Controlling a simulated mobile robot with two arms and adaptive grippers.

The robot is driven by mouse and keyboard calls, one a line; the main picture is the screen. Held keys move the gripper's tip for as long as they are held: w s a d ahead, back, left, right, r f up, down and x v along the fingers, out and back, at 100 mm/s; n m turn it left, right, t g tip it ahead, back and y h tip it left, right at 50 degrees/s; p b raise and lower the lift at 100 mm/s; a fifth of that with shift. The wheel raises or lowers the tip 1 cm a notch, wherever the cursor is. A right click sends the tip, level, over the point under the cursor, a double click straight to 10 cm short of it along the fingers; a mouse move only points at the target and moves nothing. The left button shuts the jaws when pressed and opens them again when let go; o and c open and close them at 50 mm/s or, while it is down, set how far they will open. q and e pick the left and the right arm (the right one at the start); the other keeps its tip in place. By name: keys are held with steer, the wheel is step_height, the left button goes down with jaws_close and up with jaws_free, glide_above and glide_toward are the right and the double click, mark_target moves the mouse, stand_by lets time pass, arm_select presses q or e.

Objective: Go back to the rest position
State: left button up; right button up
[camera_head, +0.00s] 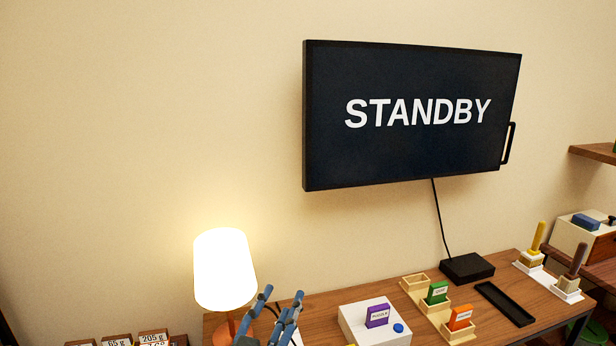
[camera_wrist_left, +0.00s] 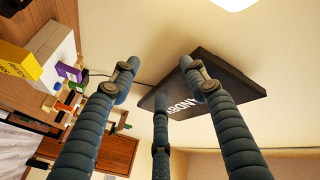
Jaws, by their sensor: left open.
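My left gripper (camera_head: 270,318) shows at the bottom of the head view, in front of the desk and just right of the lamp's base. Its blue-grey fingers point upward. In the left wrist view, the three fingers of my left gripper (camera_wrist_left: 160,85) are spread apart with nothing between them. It is open and empty. The palm and most of the left arm are out of the head view. My right gripper is in neither view.
A lit lamp (camera_head: 225,270) stands close left of my gripper. The wooden desk (camera_head: 380,290) holds a white box (camera_head: 370,328), a card rack (camera_head: 416,285) and a black tray (camera_head: 505,304). A wall screen (camera_head: 410,150) reads STANDBY. The wall area at upper left is clear.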

arm_select(q)
steer(key=s+a+f+n+g+y, duration=0.2)
steer(key=s+a+f+n+g, duration=0.15)
steer(key=s+a+f, duration=0.45)
steer(key=s+a+f+n+g+y, duration=0.25)
steer(key=s+f+g, duration=0.2)
steer(key=f, duration=0.65)
steer(key=s+a+f+n+g, duration=0.1)
steer(key=s+a+f+g, duration=0.2)
steer(key=s, duration=0.6)
steer(key=s+a+f+g, duration=0.1)
steer(key=s+f+g, duration=0.3)
steer(key=s, duration=0.6)
step_height(320, 180, down, 26)
steer(key=s+a+f+g, duration=0.2)
steer(key=s+a+f, duration=0.1)
steer(key=s+f, duration=1.4)
steer(key=shift+s+f, duration=0.4)
steer(key=shift+s, duration=0.35)
